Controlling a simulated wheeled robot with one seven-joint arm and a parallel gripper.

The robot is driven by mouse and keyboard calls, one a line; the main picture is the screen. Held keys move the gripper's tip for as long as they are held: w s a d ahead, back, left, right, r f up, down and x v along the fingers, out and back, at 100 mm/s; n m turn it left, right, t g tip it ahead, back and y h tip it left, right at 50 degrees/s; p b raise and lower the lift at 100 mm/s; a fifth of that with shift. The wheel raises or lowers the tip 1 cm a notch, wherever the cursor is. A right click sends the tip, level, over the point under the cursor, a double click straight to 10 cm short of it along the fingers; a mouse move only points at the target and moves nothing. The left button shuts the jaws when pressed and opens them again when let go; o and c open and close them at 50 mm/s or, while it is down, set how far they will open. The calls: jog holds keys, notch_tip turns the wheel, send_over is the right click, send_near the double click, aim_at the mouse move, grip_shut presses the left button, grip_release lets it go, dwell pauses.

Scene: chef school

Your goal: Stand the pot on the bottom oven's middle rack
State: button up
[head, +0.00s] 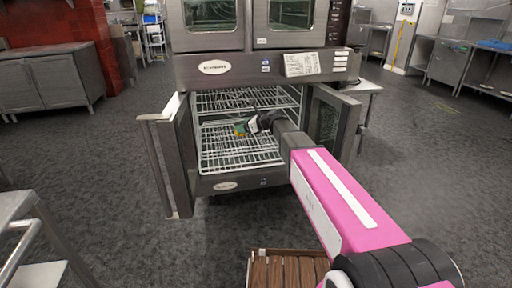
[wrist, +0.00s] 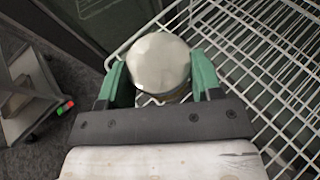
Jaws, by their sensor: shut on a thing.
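The pot (wrist: 158,60) shows in the wrist view as a pale, rounded thing between the green fingers of my gripper (wrist: 160,75). My gripper is shut on it. In the head view my gripper (head: 241,127) reaches into the open bottom oven, and the pot is mostly hidden or too small to make out there. A white wire rack (head: 232,158) lies below the gripper, with another rack (head: 225,101) higher up. In the wrist view the pot overlaps the front edge of a wire rack (wrist: 265,75). I cannot tell whether it touches the rack.
The bottom oven's left door (head: 165,155) and right door (head: 326,120) stand open on either side of my arm. A wooden slatted thing (head: 285,272) is low in front. A metal table (head: 22,215) stands at left. The floor between is clear.

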jog(key=f, duration=0.2)
jog(key=s+f, duration=0.1)
jog(key=shift+a, duration=0.25)
jog(key=shift+f, duration=0.25)
jog(key=w+d+f, duration=0.2)
jog(key=d, duration=0.1)
jog(key=w+d+f, duration=0.2)
jog(key=d, duration=0.1)
jog(key=w+d+f, duration=0.2)
jog(key=d+f, duration=0.1)
jog(key=shift+w+d, duration=0.1)
jog(key=shift+w, duration=0.3)
jog(key=shift+f, duration=1.95)
jog(key=shift+f, duration=0.1)
jog(key=o, duration=1)
